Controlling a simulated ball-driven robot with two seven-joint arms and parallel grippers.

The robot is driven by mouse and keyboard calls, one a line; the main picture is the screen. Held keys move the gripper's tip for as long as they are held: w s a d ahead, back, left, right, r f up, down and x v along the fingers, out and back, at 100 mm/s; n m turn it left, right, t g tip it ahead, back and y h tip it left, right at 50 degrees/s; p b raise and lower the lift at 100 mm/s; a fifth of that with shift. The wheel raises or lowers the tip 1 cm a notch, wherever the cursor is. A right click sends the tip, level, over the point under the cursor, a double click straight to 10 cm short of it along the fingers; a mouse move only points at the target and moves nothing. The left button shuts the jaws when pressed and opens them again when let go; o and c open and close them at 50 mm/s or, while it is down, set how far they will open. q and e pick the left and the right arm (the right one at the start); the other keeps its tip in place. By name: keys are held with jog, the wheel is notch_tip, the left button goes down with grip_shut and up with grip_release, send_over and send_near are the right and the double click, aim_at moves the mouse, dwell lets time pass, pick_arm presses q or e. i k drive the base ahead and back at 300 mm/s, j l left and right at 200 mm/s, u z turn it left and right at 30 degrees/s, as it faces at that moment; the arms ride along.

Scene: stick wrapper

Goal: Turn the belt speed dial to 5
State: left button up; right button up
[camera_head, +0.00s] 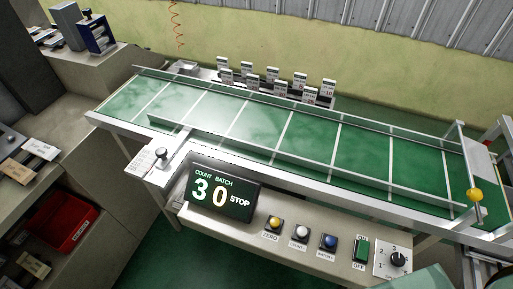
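A black rotary dial (397,259) sits on a white numbered plate (384,271) at the right end of the control panel. The numerals 1, 2 and 3 can be made out around its left and top; the rest are too small to read, as is where its pointer stands. I take it for the belt speed dial, though no speed label is readable. Neither of my grippers is in view, and nothing touches the dial. A smooth grey-green shape at the bottom edge, just below and right of the dial, cannot be identified.
The green belt (290,130) crosses behind the panel. A display (222,194) reads COUNT 3, BATCH 0, STOP. Yellow (274,222), white (301,231) and blue (329,241) buttons and a green switch (361,250) stand left of the dial.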

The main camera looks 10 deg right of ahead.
aim_at(397, 259)
jog(key=z, duration=2.1)
